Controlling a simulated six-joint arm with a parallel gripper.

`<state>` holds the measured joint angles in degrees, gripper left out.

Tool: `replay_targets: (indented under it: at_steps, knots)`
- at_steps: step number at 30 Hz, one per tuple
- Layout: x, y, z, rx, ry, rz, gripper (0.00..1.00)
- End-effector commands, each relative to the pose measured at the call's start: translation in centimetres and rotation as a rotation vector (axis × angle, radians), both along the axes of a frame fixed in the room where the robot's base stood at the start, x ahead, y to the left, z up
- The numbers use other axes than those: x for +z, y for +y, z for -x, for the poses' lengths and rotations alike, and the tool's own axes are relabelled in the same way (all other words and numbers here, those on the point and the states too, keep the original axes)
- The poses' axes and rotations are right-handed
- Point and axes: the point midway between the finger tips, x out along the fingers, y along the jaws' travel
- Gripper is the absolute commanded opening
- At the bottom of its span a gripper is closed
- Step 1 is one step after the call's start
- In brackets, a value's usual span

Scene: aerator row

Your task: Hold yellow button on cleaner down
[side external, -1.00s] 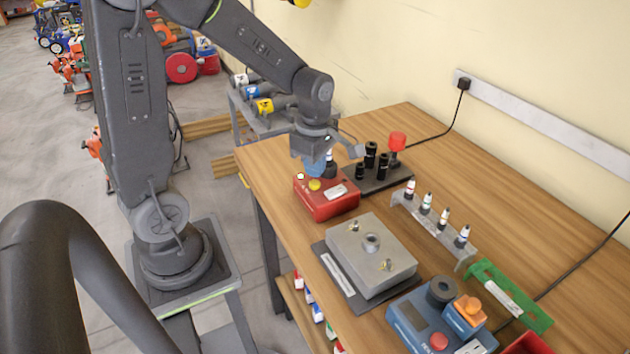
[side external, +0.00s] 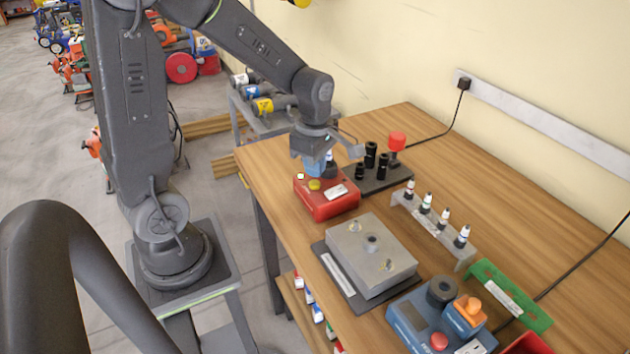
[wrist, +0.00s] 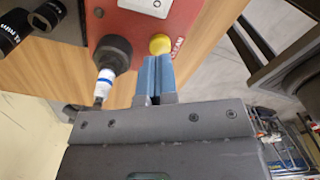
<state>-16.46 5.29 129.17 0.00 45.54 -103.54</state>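The cleaner is a red box (side external: 330,205) near the far left part of the wooden bench. Its yellow button (side external: 314,184) is on top near the left edge and also shows in the wrist view (wrist: 160,43). My gripper (side external: 314,172) is above the box, fingers pointing down near the button. In the wrist view my two blue fingers (wrist: 157,57) are pressed together with nothing between them. Their tips are right beside the button's lower edge in the picture; I cannot tell whether they touch it. The button's height is unclear.
A black socket (wrist: 113,50) with a white-and-blue piece in it stands on the cleaner, close to my fingers. A dark stand (side external: 378,180) with black cylinders and a red-topped part is just behind. A grey metal block (side external: 350,262) lies in front.

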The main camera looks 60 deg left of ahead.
Motion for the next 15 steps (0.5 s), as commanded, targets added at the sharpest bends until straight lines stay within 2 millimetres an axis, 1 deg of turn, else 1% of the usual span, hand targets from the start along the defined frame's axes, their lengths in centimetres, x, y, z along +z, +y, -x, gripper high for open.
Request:
replay_targets:
  at_steps: [15]
  knots:
    - [-1.3, 0.0, 0.0, 0.0, 0.001, 0.001, 0.0]
